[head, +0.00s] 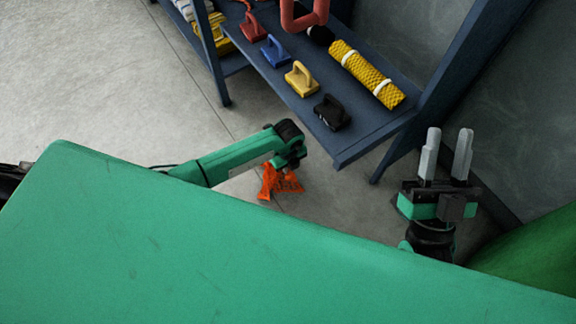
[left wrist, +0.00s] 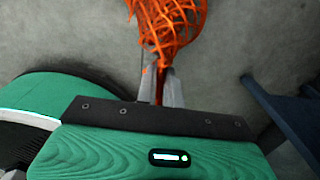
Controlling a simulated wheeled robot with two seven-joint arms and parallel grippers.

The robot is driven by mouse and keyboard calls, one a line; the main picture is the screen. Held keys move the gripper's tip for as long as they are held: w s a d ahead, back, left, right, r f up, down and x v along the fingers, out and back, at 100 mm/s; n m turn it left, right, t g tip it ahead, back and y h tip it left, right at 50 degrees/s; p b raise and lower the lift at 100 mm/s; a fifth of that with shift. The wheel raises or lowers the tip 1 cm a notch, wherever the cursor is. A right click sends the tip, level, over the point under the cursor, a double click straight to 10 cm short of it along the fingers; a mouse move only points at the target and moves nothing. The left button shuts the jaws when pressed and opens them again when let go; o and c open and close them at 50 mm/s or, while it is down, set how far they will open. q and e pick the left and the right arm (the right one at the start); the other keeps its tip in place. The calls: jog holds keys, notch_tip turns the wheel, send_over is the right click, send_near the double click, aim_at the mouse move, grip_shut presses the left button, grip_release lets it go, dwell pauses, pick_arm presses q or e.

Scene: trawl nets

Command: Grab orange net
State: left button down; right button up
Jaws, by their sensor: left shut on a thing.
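The orange net (head: 280,183) hangs below my left gripper (head: 284,168) in the head view, above the grey floor. In the left wrist view the net (left wrist: 171,22) is an open orange mesh, gathered where the two grey fingers of the left gripper (left wrist: 162,84) close on it. The far end of the net runs out of the top of that view. My right gripper (head: 446,155) is at the right, with its two grey fingers pointing up, apart and empty.
A dark blue shelf (head: 345,153) holds several coloured handled blocks, among them a yellow one (head: 301,78) and a black one (head: 331,112), plus a yellow net roll (head: 368,75). A green rounded object (head: 540,250) is at the right. Floor at left is clear.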

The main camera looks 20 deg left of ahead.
jog(key=a+f+g+p, duration=0.35)
jog(key=f+g, duration=0.55)
jog(key=f, duration=0.4)
jog(key=s+f+g+h+p, duration=0.2)
jog(key=s+f+g+p, duration=0.1)
jog(key=f+g, duration=0.35)
jog(key=s+d+r+g+h+p, duration=0.1)
jog(key=s+d+g+h+p, duration=0.15)
jog(key=d, duration=0.35)
jog(key=s+d+g+h+p, duration=0.2)
jog(key=s+d+g+p, duration=0.1)
jog(key=d+g, duration=0.15)
notch_tip(320, 180, down, 18)
jog(key=s+g+p, duration=0.1)
jog(key=p, duration=0.6)
jog(key=shift+d+f, duration=0.15)
